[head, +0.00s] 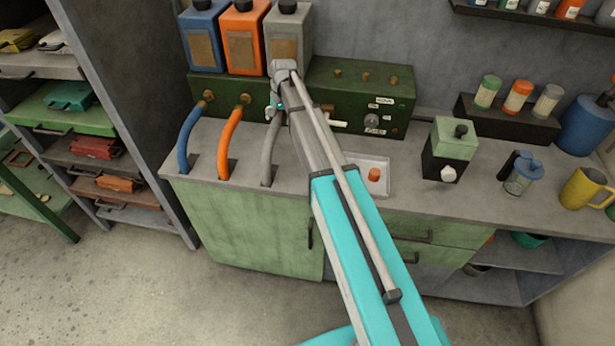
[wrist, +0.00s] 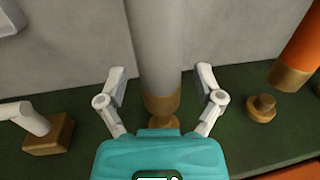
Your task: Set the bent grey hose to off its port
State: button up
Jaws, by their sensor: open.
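The bent grey hose (head: 266,160) rises from the worktop toward the green box (head: 355,105), left of my arm in the head view. My gripper (head: 277,105) is at its upper end and hides part of it there. In the wrist view the hose (wrist: 157,45) ends in a brass collar (wrist: 163,101) right against a brass port (wrist: 164,122). I cannot see a clear gap between collar and port. My gripper's fingers (wrist: 160,78) are open, one on each side of the hose, apart from it.
The orange hose (head: 230,145) and blue hose (head: 189,138) stand left of the grey one. A white lever (wrist: 25,116) is on its other side. A tray with an orange cap (head: 374,175) lies on the worktop. A brass stub (wrist: 262,108) is near the gripper.

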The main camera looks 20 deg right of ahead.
aim_at(280, 111)
jog(key=shift+w+d, duration=0.3)
jog(key=shift+w, duration=0.35)
jog(key=shift+w+d, duration=0.25)
jog(key=shift+w, duration=0.35)
jog(key=shift+s+r+p, duration=0.2)
jog(key=shift+r+p, duration=0.35)
jog(key=shift+s+r+p, duration=0.15)
jog(key=shift+r+p, duration=0.35)
notch_tip(280, 111, up, 12)
jog(key=d+p, duration=0.2)
jog(key=p, duration=1)
jog(key=s+f+n+b, duration=0.2)
jog(key=s+f+b, duration=0.4)
jog(key=s, duration=1)
jog(key=s+a+f+n+h+b, duration=0.1)
jog(key=s+f+n+b, duration=0.2)
jog(key=s, duration=1.4)
notch_tip(280, 111, down, 3)
jog(key=b, duration=0.2)
jog(key=shift+s+g+h+b, duration=0.15)
jog(key=shift+g+h+b, duration=0.15)
jog(key=shift+g+b, duration=0.1)
jog(key=shift+a, duration=0.1)
